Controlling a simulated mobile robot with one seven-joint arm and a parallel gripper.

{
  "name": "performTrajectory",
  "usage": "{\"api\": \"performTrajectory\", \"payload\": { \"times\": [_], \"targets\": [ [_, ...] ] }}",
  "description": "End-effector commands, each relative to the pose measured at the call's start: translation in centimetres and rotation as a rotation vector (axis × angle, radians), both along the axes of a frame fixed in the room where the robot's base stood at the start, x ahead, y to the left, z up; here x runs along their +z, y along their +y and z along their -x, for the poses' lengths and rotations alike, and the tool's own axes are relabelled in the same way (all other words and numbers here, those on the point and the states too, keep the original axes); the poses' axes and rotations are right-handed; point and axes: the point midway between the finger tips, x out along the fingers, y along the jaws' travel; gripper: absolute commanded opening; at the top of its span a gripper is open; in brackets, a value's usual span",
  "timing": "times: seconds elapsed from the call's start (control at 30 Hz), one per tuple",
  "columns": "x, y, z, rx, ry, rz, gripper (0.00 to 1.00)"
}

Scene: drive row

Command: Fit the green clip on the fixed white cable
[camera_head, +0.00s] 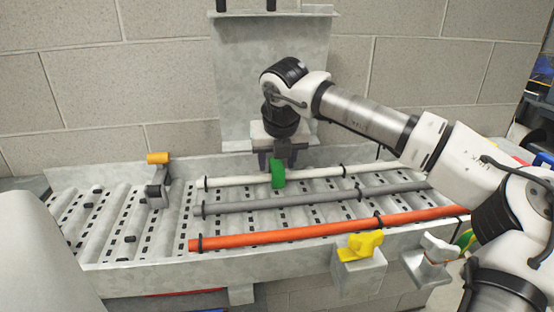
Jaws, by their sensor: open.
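The green clip (278,174) is at the white cable (235,181), a little left of that cable's middle. It stands upright across the cable; I cannot tell from here whether it is snapped fully around it. My gripper (277,163) points down directly above and behind the clip. Its jaws are open, and the clip hides part of the fingers. The white cable lies along the back of the slotted metal tray (130,260), held by dark ties near its ends.
A grey cable (300,203) and a thick orange cable (300,233) run in front of the white one. A yellow clip (360,245) sits on a front block. An orange-topped bracket (158,175) stands at the left. A metal plate (270,80) rises behind against the block wall.

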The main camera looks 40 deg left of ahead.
Motion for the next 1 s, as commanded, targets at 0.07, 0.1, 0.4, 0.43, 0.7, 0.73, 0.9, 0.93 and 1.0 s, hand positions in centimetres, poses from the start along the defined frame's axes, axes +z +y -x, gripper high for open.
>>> {"api": "performTrajectory", "payload": {
  "times": [0.07, 0.1, 0.4, 0.43, 0.7, 0.73, 0.9, 0.93, 1.0],
  "targets": [
    [0.0, 0.0, 0.0, 0.0, 0.0, 0.0, 0.48],
    [0.0, 0.0, 0.0, 0.0, 0.0, 0.0, 0.48],
    [2.6, -0.8, 0.6, -0.002, -0.003, -0.001, 0.48],
    [3.2, -0.9, 0.8, -0.002, -0.004, -0.002, 0.48],
    [8.6, -2.6, 2.2, -0.002, -0.004, -0.001, 0.48],
    [9.1, -2.8, 2.4, -0.002, -0.003, -0.001, 0.48],
    [10.9, -3.3, 2.8, -0.001, -0.001, 0.0, 0.48],
    [11.1, -3.4, 2.9, -0.001, 0.0, 0.0, 0.48],
    [11.3, -3.5, 3.0, 0.0, 0.001, 0.001, 0.48]
  ]
}}
